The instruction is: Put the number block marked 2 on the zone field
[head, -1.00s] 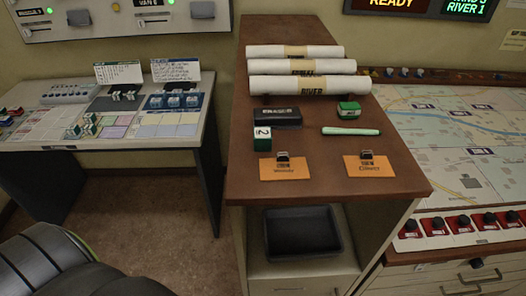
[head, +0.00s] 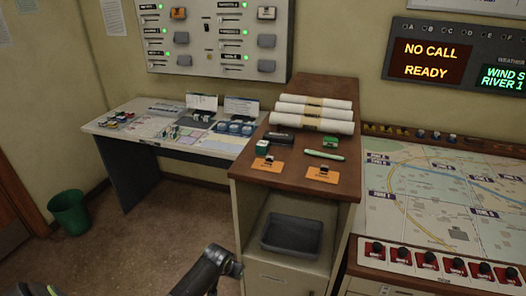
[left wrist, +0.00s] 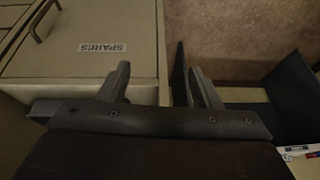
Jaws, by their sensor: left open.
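The number block marked 2 (head: 262,147) is a small green and white block on the brown cabinet top, behind the left orange tag. Its numeral is too small to read now but showed as 2 earlier. A sheet with coloured fields (head: 190,140) lies on the left desk; I cannot read which is the zone field. My left arm (head: 210,270) shows at the bottom of the head view, below and apart from the block. In the left wrist view my left gripper (left wrist: 158,75) is open and empty. My right gripper is not in view.
The cabinet (head: 250,190) also bears paper rolls (head: 312,114), a dark box (head: 280,137), a green marker (head: 324,155) and orange tags (head: 321,174). An open grey tray (head: 292,236) sits below. A green bin (head: 69,212) stands left. Floor between desk and cabinet is clear.

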